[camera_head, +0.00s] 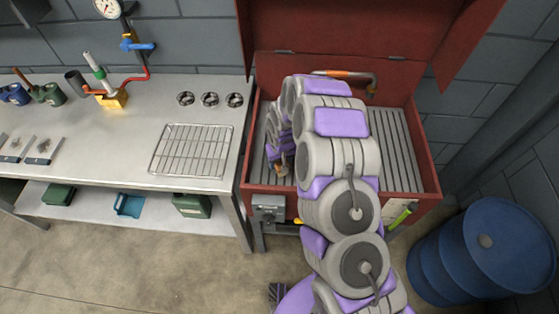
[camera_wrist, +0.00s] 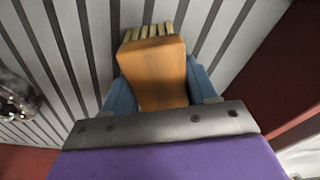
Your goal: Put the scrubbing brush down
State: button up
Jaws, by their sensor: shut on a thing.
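The scrubbing brush (camera_wrist: 158,72) has an orange-brown wooden block with pale bristle tufts along its far end in the wrist view. The two blue fingers of my gripper (camera_wrist: 160,88) are shut on the block, one on each side. Brush and gripper are over the grey slatted floor (camera_wrist: 232,40) of the red basin (camera_head: 428,183). In the head view my arm covers most of the basin's middle, and my gripper (camera_head: 281,166) shows only in part at its left side. Whether the bristles touch the slats, I cannot tell.
The basin's red lid (camera_head: 350,30) stands open behind. An orange and grey spout (camera_head: 350,75) is at the back wall. A steel bench (camera_head: 120,150) with a wire rack (camera_head: 192,150) stands left. A blue drum (camera_head: 480,250) stands right. Slats right of my arm are clear.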

jog(key=o, duration=0.7)
jog(key=shift+s+a+f, duration=0.15)
jog(key=shift+a, duration=0.1)
jog(key=o, duration=0.4)
jog(key=shift+s+a, duration=0.1)
jog(key=shift+a, duration=0.2)
jog(key=shift+f, duration=0.1)
